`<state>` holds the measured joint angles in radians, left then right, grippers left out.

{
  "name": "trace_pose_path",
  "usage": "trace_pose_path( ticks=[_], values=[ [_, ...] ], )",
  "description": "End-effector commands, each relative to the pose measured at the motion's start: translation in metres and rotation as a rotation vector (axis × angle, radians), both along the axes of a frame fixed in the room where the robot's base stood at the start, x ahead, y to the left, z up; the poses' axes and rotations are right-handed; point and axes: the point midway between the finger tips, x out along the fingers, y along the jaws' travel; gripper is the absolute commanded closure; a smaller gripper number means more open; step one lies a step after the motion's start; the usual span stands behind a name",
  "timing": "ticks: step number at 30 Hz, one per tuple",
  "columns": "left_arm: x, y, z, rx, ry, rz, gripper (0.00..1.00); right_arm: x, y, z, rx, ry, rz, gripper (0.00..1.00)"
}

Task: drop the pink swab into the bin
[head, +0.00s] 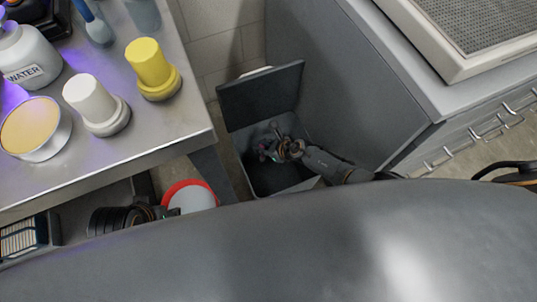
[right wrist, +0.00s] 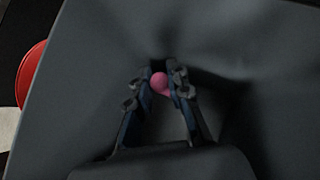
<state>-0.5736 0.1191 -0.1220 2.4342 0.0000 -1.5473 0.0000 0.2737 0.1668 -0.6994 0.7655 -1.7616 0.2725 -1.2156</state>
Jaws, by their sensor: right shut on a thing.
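The bin (head: 241,177) is a dark, open-topped box on the floor between the two benches, and its lid (head: 262,93) is raised at the back. My right gripper (head: 270,152) reaches into the bin's mouth from the right. In the right wrist view, the right gripper (right wrist: 163,76) is shut on the pink swab (right wrist: 160,82), with its round pink head showing between the fingertips. Grey bin surfaces surround the swab there. The swab is too small to make out clearly in the head view.
A steel bench (head: 180,130) at left holds a white-capped bottle (head: 92,103), a yellow-capped bottle (head: 151,68), a water bottle (head: 27,58) and an amber-topped jar (head: 31,128). A grey cabinet (head: 345,85) stands close on the bin's right. A red-rimmed white round thing (head: 190,198) is left of the bin.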

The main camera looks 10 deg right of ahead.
Motion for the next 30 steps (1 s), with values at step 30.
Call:
trace_pose_path(
  ticks=[30],
  values=[
    [0.143,-0.052,0.087,-0.187,-0.864,-0.062,0.59,-0.001,0.0,-0.059,0.002,0.003,-0.001,1.0]
  ],
)
